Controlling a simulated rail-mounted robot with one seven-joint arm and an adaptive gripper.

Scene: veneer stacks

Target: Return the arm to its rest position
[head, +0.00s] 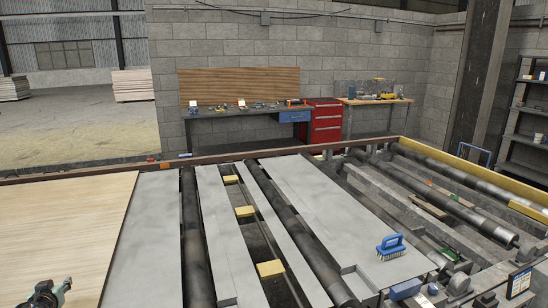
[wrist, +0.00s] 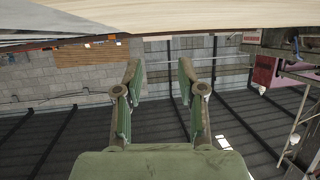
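My gripper (wrist: 158,80) shows in the wrist view with its two green-padded fingers apart and nothing between them. Past the fingers are a grey block wall and dark roof beams, and the picture appears upside down. In the head view, only a small part of what appears to be my arm's end shows at the bottom left corner, over a pale wood veneer sheet (head: 70,215). The rest of the arm is out of view. A pale wood surface also runs along the top edge of the wrist view, apart from the fingers.
A blue-handled brush (head: 391,248) stands on a grey plate at the right. Dark rollers (head: 285,225) and yellow blocks (head: 271,269) lie between grey strips. A workbench (head: 240,112) and red tool cabinet (head: 324,122) stand at the back wall. Shelves (head: 526,120) stand far right.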

